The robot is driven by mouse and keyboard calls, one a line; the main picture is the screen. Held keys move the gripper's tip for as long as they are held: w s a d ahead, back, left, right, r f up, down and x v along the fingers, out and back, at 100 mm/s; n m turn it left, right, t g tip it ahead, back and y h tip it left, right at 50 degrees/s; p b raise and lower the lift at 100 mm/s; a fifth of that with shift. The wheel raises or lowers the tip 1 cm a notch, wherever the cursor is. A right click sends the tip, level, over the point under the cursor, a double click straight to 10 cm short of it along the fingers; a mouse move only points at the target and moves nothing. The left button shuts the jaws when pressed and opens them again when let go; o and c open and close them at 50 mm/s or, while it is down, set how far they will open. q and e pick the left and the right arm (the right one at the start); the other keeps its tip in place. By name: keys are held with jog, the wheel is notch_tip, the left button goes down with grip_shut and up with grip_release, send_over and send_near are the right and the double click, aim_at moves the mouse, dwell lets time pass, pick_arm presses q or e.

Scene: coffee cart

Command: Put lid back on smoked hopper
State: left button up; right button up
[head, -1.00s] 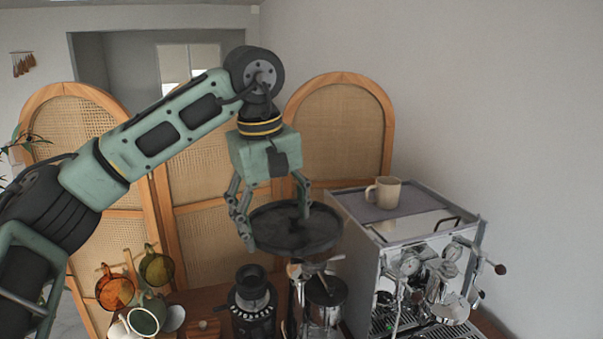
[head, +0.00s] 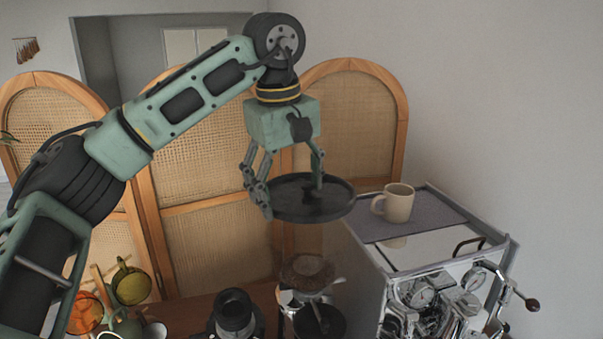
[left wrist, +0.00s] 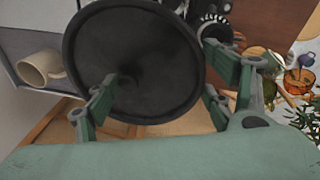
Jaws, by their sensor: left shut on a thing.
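The lid (head: 335,207) is a dark, round, shallow disc. My left gripper (head: 292,200) is shut on it, with one finger at the rim and the other near the middle. My right gripper is not in view.
An espresso machine (head: 430,263) stands to the right, with a beige mug (head: 397,203) on its top. A second dark grinder-like device (head: 235,312) stands left of the hopper. Coloured glass cups (head: 131,285) are at lower left. A rattan screen (head: 215,245) stands behind.

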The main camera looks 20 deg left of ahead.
aim_at(287, 202)
pick_arm(q)
jog(key=shift+w+f, duration=0.1)
jog(key=shift+w, duration=0.5)
jog(key=shift+w+f, duration=0.25)
jog(key=shift+w, duration=0.05)
jog(key=s+f, duration=0.2)
jog(key=f, duration=0.1)
jog(key=shift+a, duration=0.1)
jog(key=shift+w+f+b, duration=0.2)
jog(key=shift+f+b, duration=0.1)
jog(key=shift+f, duration=0.2)
jog(key=shift+w+f+b, duration=0.2)
jog(key=shift+f+b, duration=0.1)
jog(key=shift+f, duration=0.15)
jog(key=shift+s+f, duration=0.1)
jog(key=shift+f, duration=0.15)
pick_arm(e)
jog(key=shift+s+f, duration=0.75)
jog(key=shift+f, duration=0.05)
pick_arm(q)
jog(key=shift+s, duration=0.1)
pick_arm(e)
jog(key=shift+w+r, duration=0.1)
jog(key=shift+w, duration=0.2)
